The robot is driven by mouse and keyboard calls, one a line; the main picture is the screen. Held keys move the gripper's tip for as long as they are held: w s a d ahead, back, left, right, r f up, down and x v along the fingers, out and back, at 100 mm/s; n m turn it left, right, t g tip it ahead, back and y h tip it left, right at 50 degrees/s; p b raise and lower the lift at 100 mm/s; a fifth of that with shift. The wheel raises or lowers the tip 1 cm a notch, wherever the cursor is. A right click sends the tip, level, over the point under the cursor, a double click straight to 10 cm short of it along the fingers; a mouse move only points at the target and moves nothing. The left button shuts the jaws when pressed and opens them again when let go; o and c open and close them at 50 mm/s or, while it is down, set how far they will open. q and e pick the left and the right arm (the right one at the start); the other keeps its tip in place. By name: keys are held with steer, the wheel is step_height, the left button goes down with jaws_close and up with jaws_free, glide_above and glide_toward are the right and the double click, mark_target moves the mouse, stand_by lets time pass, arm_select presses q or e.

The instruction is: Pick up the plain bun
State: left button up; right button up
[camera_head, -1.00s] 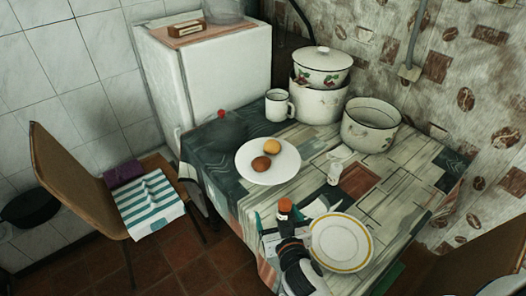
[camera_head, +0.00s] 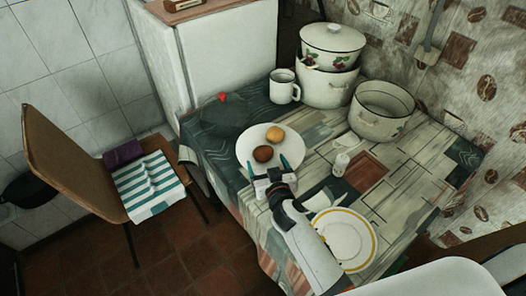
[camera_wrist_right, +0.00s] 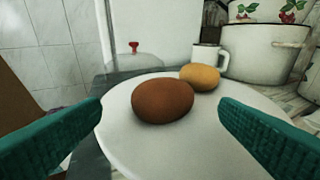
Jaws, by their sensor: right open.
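Two buns lie on a white plate (camera_head: 245,153) on the table: a darker brown bun (camera_head: 263,153) nearer me and a lighter yellow-tan bun (camera_head: 275,134) behind it. I cannot tell for sure which is the plain one. My right gripper (camera_head: 267,168) is open and empty at the plate's near edge, its green fingers pointing at the brown bun. In the right wrist view the brown bun (camera_wrist_right: 162,101) sits ahead between the fingers, not touched. The yellow-tan bun (camera_wrist_right: 200,77) is behind it to the right. My left gripper is not in view.
A white mug (camera_head: 283,88), stacked pots (camera_head: 328,75) and an open pot (camera_head: 381,110) stand behind the plate. A small white shaker (camera_head: 341,164) and a yellow-rimmed plate (camera_head: 345,240) are to the right.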

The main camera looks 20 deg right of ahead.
mark_target(265, 158)
steer(key=w, duration=0.2)
steer(key=shift+w+d+f, duration=0.15)
steer(key=shift+w+f, duration=0.15)
steer(key=shift+w, duration=0.05)
steer(key=shift+w+f, duration=0.1)
steer(key=shift+w, duration=0.35)
steer(key=shift+s, duration=0.1)
steer(key=c, duration=0.8)
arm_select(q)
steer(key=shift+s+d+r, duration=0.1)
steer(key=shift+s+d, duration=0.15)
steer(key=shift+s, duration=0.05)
